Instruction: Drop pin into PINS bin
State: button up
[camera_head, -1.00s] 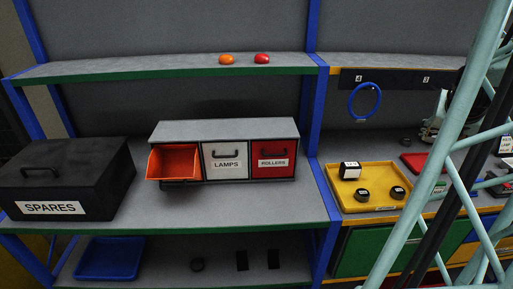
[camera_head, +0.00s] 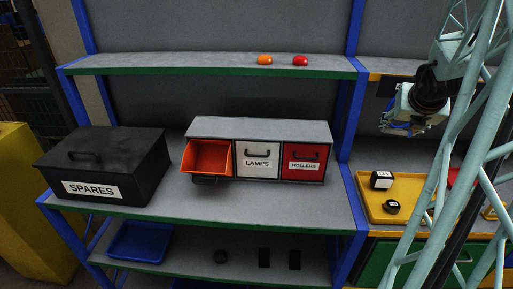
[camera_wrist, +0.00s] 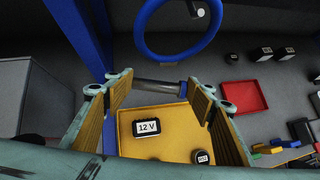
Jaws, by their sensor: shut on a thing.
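My gripper (camera_wrist: 158,88) is shut on a grey cylindrical pin (camera_wrist: 158,87), which lies crosswise between the fingertips. In the head view my gripper (camera_head: 405,128) is at the right, above the yellow tray (camera_head: 367,205); the pin cannot be made out there. An orange bin (camera_head: 208,156) is tilted open at the left of a three-bin cabinet. No label can be read on it, and I see no PINS lettering. The white LAMPS bin (camera_head: 257,161) and red ROLLERS bin (camera_head: 304,164) beside it are shut. My gripper is well right of the cabinet.
A blue ring (camera_wrist: 137,35) hangs close beyond my fingers. A 12 V block (camera_wrist: 147,128) and a dark round piece (camera_wrist: 202,157) are in the yellow tray. A blue post (camera_head: 353,130) stands between the bays. A black SPARES box (camera_head: 105,165) stands left of the cabinet.

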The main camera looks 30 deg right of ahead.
jog(key=w+a+n+y+p, duration=0.1)
jog(key=w+a+n, duration=0.1)
jog(key=w+a, duration=0.5)
jog(key=w+a+n+t+y+p, duration=0.1)
jog(key=w+a+n, duration=0.1)
jog(key=w+a, duration=0.5)
jog(key=w+a+n+t+y, duration=0.1)
jog(key=w+a+y, duration=0.1)
jog(key=w+a, duration=0.6)
jog(key=shift+a+r+n+p, duration=0.2)
jog(key=shift+a, duration=0.95)
jog(key=shift+a+r+n+p, duration=0.15)
jog(key=shift+a+n+p, duration=0.05)
jog(key=shift+a, duration=0.9)
jog(key=w+a+n, duration=0.1)
jog(key=a, duration=0.4)
jog(key=w+a+n+y+p, duration=0.1)
jog(key=w+a, duration=0.1)
jog(key=a, duration=0.3)
jog(key=w+a+n+y, duration=0.1)
jog(key=w+a, duration=0.1)
jog(key=a, duration=0.4)
jog(key=shift+a+r, duration=0.1)
jog(key=shift+r, duration=0.05)
jog(key=w+a+n+y+p, duration=0.1)
jog(key=a+n+y, duration=0.1)
jog(key=a, duration=1.5)
jog(key=shift+n+p, duration=0.4)
jog(key=shift+n, duration=0.1)
